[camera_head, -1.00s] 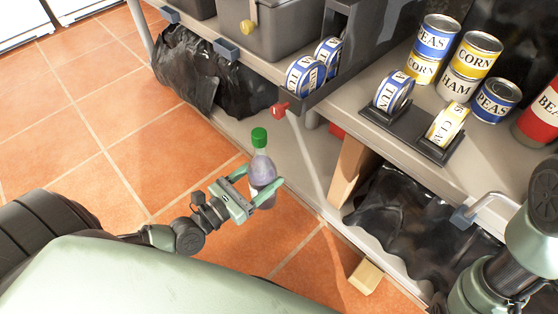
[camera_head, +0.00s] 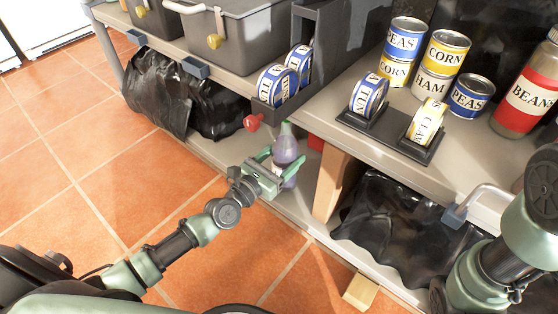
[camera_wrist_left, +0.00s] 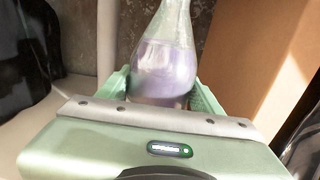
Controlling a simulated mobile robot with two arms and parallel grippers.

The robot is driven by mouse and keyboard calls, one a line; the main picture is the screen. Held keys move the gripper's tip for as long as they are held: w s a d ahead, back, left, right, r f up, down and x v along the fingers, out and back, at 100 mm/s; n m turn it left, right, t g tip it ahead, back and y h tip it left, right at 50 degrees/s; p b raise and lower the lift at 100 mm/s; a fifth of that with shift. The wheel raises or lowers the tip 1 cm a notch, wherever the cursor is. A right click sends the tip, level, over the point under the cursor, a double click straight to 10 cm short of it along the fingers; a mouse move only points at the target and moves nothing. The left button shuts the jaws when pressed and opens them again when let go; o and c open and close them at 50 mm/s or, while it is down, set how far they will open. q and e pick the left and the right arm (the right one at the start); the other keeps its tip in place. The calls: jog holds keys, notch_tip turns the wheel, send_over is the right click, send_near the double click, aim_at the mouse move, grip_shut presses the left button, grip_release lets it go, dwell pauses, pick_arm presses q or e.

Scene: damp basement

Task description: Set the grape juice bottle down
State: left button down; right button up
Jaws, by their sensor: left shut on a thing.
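The grape juice bottle (camera_head: 286,150) is clear with purple juice inside and stands roughly upright. My left gripper (camera_head: 276,164) is shut on its lower body, in front of the shelf unit. In the head view the bottle overlaps the lower shelf (camera_head: 230,152); I cannot tell whether its base touches anything. In the left wrist view the bottle (camera_wrist_left: 166,62) sits between the green fingers, with its top cut off and its base hidden by the gripper. My right gripper is out of view; only part of that arm shows at the right.
The upper shelf (camera_head: 340,140) holds several cans, tuna tins (camera_head: 277,86) and grey bins (camera_head: 250,40). Black bags (camera_head: 165,95) lie on the lower shelf at left and right. A wooden board (camera_head: 330,185) stands right of the bottle. A wood block (camera_head: 360,292) lies by the front edge.

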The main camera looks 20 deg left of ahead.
aim_at(287, 161)
pick_arm(q)
jog(key=shift+w+d+r, duration=0.1)
jog(key=shift+w+r, duration=0.15)
jog(key=shift+w, duration=0.2)
notch_tip(287, 161, down, 4)
jog(key=b, duration=0.3)
jog(key=shift+w+r, duration=0.1)
jog(key=shift+r, duration=0.15)
jog(key=shift+f+b, duration=0.2)
jog(key=shift+b, duration=0.15)
jog(key=shift+c, duration=1.4)
grip_release()
jog(key=shift+d+f, duration=0.1)
jog(key=shift+f, duration=0.05)
